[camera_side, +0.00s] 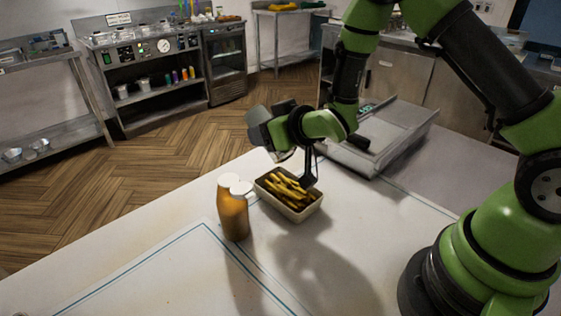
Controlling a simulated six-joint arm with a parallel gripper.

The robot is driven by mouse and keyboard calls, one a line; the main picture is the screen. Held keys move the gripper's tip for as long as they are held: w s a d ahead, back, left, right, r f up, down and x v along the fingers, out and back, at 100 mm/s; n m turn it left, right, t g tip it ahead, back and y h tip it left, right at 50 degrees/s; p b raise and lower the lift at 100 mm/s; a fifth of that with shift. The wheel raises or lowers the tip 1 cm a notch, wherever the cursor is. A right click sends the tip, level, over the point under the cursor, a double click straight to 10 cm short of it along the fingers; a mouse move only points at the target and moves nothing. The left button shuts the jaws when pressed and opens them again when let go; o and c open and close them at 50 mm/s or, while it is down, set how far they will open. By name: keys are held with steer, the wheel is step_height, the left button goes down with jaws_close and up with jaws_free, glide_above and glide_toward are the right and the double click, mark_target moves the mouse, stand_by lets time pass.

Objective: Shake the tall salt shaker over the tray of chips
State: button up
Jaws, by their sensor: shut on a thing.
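The tray of chips (291,218) is a pale, rectangular tub filled with yellow chips (284,187), on the white table. Left of it stands a tall orange-brown shaker (231,212) with a white cap, upright. A second white cap (241,187) overlaps it at the right; whether it tops a separate shaker I cannot tell. My gripper (309,183) points down, its black fingers narrow and close together at the tray's back right rim. It appears shut on that rim, though the contact is small and dark. The shakers stand clear of my gripper.
A metal tray-like unit (405,150) lies on the table behind and right of the chips. A blue-lined sheet (150,275) covers the front left of the table. The table's left edge drops to a wooden floor (150,180). The front of the table is clear.

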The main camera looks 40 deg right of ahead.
mark_target(264, 113)
step_height(264, 113, up, 4)
steer(key=shift+f, duration=0.1)
step_height(264, 113, down, 4)
steer(key=shift+f, duration=0.1)
steer(key=shift+r, duration=0.2)
stand_by(0.6)
